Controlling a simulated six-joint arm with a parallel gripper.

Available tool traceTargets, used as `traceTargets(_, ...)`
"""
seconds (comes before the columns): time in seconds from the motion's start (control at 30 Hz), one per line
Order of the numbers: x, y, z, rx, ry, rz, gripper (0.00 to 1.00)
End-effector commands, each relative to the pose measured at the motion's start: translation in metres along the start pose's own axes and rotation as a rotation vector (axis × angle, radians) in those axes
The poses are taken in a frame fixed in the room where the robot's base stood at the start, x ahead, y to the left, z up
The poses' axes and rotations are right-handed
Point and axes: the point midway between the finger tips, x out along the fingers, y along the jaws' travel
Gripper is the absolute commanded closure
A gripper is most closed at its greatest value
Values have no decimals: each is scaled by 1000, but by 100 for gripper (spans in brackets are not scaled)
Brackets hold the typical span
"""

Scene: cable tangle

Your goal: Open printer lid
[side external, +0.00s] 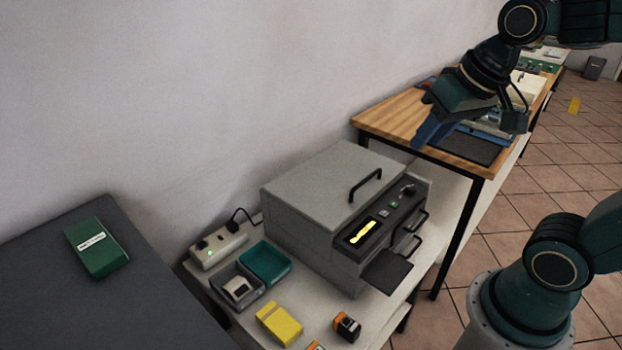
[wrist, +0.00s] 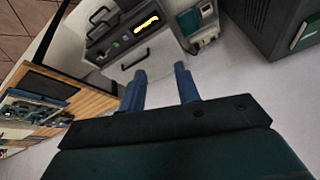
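The grey printer (side external: 318,190) stands on a low white table in the side view. Its lid (side external: 335,180) is closed and has a black bar handle (side external: 365,184) on top, near the front panel. The panel shows a lit yellow display (side external: 363,232). In the wrist view the printer front (wrist: 125,35) is at the top, beyond the fingers. My gripper (wrist: 163,85) is open, with two blue fingers apart and nothing between them. In the side view my gripper (side external: 428,132) is in the air, to the right of the printer and higher, well apart from the lid handle.
A power strip (side external: 217,246), a teal tray (side external: 266,262), a grey bin (side external: 237,286), a yellow box (side external: 279,323) and a small orange-black item (side external: 347,326) sit beside the printer. A wooden bench (side external: 395,115) stands behind right. A dark cabinet (side external: 120,290) with a green box (side external: 96,247) is at left.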

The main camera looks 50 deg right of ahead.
Motion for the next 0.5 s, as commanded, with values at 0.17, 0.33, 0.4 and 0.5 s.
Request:
traceTargets(0.17,-11,-2,30,-169,35,-21,68)
traceTargets(0.33,-16,-2,48,-272,54,-32,68)
traceTargets(0.4,-16,-2,52,-295,59,-34,68)
traceTargets(0.5,-16,-2,54,-310,60,-35,68)
